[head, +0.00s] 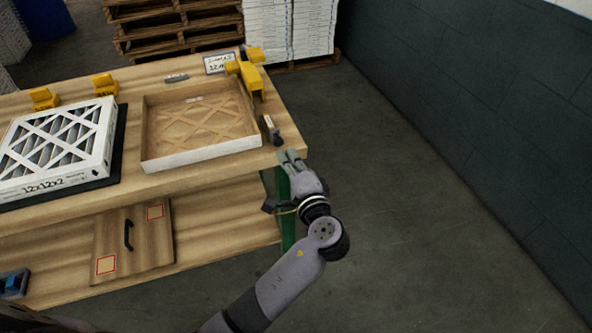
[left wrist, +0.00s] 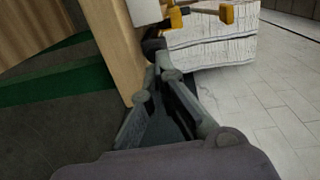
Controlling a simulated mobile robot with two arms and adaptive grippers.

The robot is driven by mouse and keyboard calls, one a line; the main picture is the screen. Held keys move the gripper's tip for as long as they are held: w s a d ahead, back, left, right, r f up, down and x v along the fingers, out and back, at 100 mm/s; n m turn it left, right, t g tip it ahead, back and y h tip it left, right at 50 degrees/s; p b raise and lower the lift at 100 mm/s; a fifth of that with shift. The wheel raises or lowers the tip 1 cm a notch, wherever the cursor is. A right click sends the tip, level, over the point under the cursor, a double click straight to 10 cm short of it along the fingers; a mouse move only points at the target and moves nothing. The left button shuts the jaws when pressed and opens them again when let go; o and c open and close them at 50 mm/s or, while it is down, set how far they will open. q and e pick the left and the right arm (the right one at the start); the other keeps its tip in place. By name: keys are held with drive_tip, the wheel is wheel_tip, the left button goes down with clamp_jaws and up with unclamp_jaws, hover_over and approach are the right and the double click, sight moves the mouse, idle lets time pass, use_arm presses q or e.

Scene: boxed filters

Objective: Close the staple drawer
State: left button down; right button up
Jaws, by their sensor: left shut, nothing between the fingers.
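No part is plainly an open staple drawer. A wooden panel (head: 160,244) with a black bar handle and two red-outlined squares shows low on the bench in the head view; I cannot tell whether it is the drawer. My left gripper (head: 291,157) is shut and empty at the bench's front right corner. A green panel (head: 287,215) is under that corner, partly behind the gripper; green also shows in the left wrist view (left wrist: 60,82). In the left wrist view my left gripper (left wrist: 160,66) points along a wooden bench edge (left wrist: 118,50). My right gripper is not seen.
On the bench top (head: 215,174) are a shallow open box (head: 215,148), a boxed filter (head: 70,182), yellow tools (head: 246,72) and a small dark tool (head: 270,130). White stacks (head: 290,28) stand behind. Open floor (head: 400,220) lies right of the bench, up to a dark wall (head: 480,90).

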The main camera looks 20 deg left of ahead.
sight(275, 133)
use_arm(q)
drive_tip(key=x, duration=0.2)
drive_tip(key=shift+w+a+r+p, duration=0.1)
drive_tip(key=shift+w+a+p, duration=0.1)
drive_tip(key=shift+w+p, duration=0.1)
drive_tip(key=shift+w+a+f, duration=0.2)
drive_tip(key=shift+w+a, duration=0.2)
drive_tip(key=shift+w, duration=0.15)
drive_tip(key=b+x, duration=0.2)
drive_tip(key=x, duration=0.6)
drive_tip(key=shift+w+r, duration=0.1)
drive_tip(key=shift+r, duration=0.1)
drive_tip(key=shift+w+a+r, duration=0.15)
drive_tip(key=shift+w, duration=0.1)
drive_tip(key=shift+s, duration=0.1)
